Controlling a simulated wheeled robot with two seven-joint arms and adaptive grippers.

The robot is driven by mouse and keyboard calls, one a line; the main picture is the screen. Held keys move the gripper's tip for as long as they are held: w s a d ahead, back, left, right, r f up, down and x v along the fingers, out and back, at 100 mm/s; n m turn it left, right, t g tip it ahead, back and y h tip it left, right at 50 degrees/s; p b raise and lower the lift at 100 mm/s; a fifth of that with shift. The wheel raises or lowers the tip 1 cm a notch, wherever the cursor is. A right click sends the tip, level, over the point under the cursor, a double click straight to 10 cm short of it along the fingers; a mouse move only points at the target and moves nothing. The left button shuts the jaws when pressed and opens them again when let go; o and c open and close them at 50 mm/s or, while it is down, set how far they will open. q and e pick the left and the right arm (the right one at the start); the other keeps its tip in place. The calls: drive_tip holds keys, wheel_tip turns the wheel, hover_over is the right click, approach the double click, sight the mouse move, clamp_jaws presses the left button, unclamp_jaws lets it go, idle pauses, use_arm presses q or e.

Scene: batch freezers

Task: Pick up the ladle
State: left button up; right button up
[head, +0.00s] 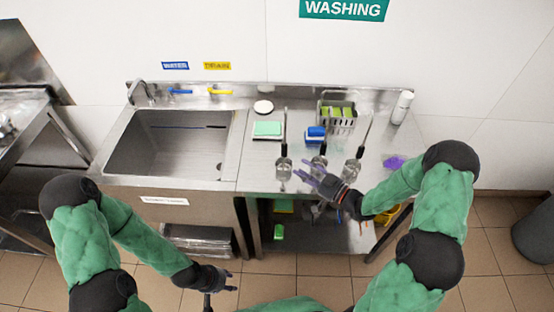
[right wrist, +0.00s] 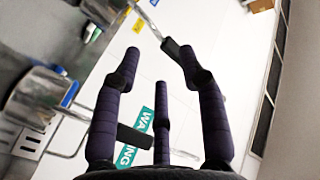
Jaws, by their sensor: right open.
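Three metal ladles with dark upright handles stand in a row on the steel counter: a left ladle (head: 283,166), a middle ladle (head: 319,160) and a right ladle (head: 353,168). My right gripper (head: 308,176) is open and empty at the counter's front edge, by the left and middle ladles. In the right wrist view its spread fingers (right wrist: 162,65) show, with a metal ladle cup (right wrist: 38,98) to their left and a black handle grip (right wrist: 178,50) beyond the fingertips. Contact cannot be told. My left gripper (head: 220,282) is open and empty, low in front of the sink cabinet.
A sink (head: 168,140) is at the left. A green-and-white sponge (head: 268,129), a blue item (head: 316,132), a wire rack (head: 338,112), a white bottle (head: 402,106) and a purple cloth (head: 394,162) are on the counter. A lower shelf (head: 310,238) is below.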

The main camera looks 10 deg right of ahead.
sight(285, 156)
drive_tip(key=x, duration=0.9)
drive_tip(key=shift+w+d, duration=0.15)
drive_tip(key=shift+w, duration=0.05)
drive_tip(key=shift+r, duration=0.1)
clamp_jaws()
